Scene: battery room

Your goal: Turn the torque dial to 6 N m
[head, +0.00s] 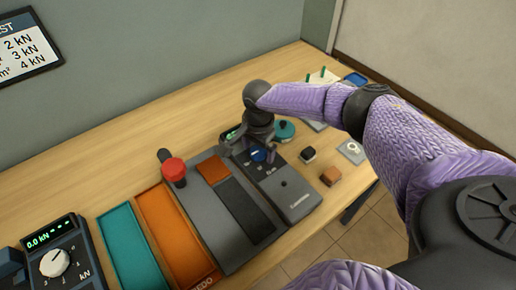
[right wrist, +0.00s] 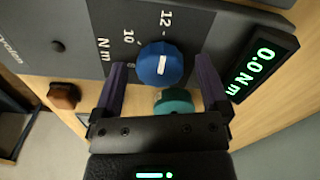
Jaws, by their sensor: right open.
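The torque dial is a blue round knob (right wrist: 160,65) with a short white mark, on a dark grey tester (head: 284,188). The mark lies roughly along the line towards 12; I cannot tell which end points. The tester's display (right wrist: 264,68) reads 0.0 N m. In the head view the dial (head: 259,156) is partly covered by my right gripper (head: 250,151). My right gripper (right wrist: 162,66) is open, one finger on each side of the dial, with gaps showing. My left gripper is out of view.
A red-knobbed lever (head: 173,170), teal tray (head: 132,246) and orange tray (head: 176,236) are to the left.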

